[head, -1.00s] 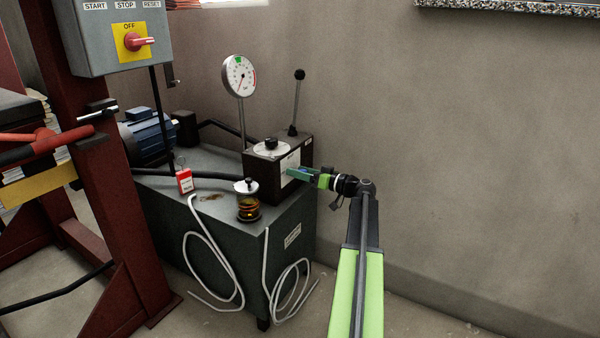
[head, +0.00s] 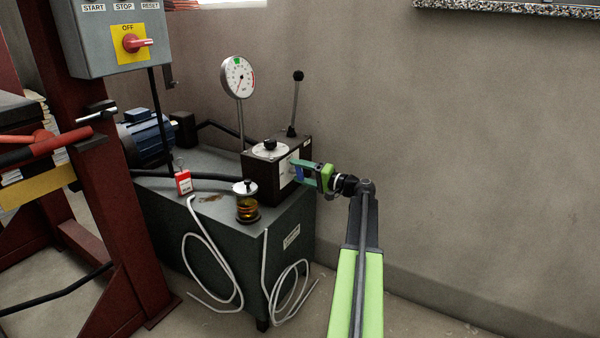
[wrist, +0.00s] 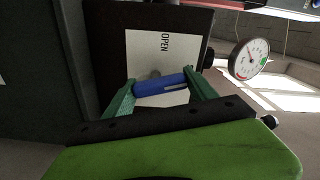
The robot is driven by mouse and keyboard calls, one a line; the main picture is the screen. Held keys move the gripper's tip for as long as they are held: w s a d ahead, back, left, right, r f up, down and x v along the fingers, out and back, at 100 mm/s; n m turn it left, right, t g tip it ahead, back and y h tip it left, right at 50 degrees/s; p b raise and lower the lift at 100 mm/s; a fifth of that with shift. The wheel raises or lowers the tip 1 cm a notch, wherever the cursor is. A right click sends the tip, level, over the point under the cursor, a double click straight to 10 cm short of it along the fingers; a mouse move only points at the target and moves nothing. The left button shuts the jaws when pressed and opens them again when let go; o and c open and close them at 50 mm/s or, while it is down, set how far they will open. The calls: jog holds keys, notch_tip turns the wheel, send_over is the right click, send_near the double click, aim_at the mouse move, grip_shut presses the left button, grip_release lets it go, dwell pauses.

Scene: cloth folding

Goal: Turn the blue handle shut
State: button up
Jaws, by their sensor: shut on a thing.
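The blue handle (wrist: 160,85) sits on the white plate (wrist: 145,50) marked OPEN on the side of a black valve box (head: 262,180). In the wrist view the handle lies crosswise between the two green fingers of my gripper (wrist: 160,88), which is shut on it, one finger at each end. In the head view my gripper (head: 308,172) reaches the box's right face from the right. Only a little blue of the handle (head: 299,174) shows there between the fingers.
A pressure gauge (head: 238,77) and a black-knobbed lever (head: 295,105) rise by the box. An amber oil cup (head: 247,203) and a red tag (head: 184,182) are on the dark tank. Hoses (head: 212,270) hang in front. Right of my arm is bare wall.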

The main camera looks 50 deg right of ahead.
jog(key=shift+d+m, duration=0.15)
jog(key=shift+m, duration=1.45)
jog(key=o, duration=1.4)
jog(key=shift+c, duration=0.2)
jog(key=v, duration=1.7)
jog(key=shift+s, duration=0.25)
